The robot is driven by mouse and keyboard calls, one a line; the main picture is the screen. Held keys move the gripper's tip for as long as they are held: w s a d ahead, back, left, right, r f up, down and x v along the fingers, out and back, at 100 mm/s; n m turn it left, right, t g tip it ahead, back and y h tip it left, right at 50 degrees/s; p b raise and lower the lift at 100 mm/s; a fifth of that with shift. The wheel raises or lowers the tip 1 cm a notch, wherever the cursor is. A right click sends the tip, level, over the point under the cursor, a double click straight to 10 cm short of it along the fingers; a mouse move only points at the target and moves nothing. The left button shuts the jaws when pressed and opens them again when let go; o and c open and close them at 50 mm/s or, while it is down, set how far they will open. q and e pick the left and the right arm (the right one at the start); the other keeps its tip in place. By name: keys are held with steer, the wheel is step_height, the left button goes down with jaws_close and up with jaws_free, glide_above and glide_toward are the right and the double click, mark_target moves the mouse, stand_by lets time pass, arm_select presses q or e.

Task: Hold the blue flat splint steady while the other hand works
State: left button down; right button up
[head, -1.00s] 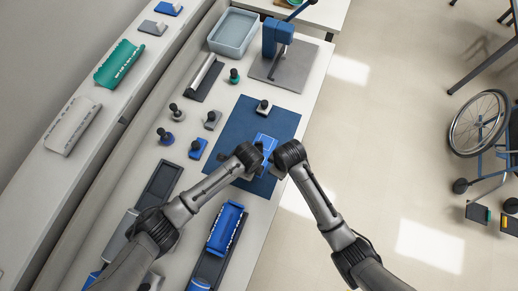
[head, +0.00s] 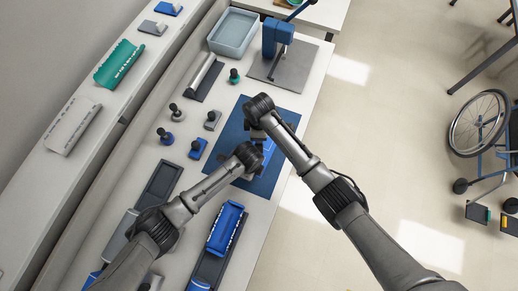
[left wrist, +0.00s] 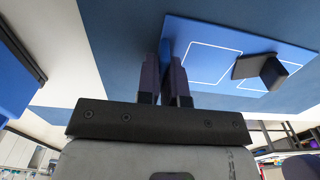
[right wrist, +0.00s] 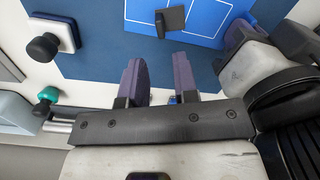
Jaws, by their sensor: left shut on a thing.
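The blue flat splint (head: 269,146), a bright blue plate with white outlines, lies over the dark blue mat (head: 286,120), partly hidden by my arms in the head view. In the left wrist view the splint (left wrist: 210,36) has a dark block (left wrist: 262,68) on it. My left gripper (left wrist: 171,65) is shut on the splint's near edge. The right wrist view shows the splint (right wrist: 212,14) at the top, with the same block. My right gripper (right wrist: 157,70) is open and empty over the mat, apart from the splint.
A pale block with a black knob (right wrist: 44,46) and a green-knobbed piece (right wrist: 47,95) lie near the right gripper. Several knobbed pieces, a grey tray (head: 233,32) and a blue press (head: 277,38) stand on the table.

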mark_target(259, 143)
steer(key=shift+f, duration=3.65)
steer(key=shift+c, duration=0.4)
jaws_close()
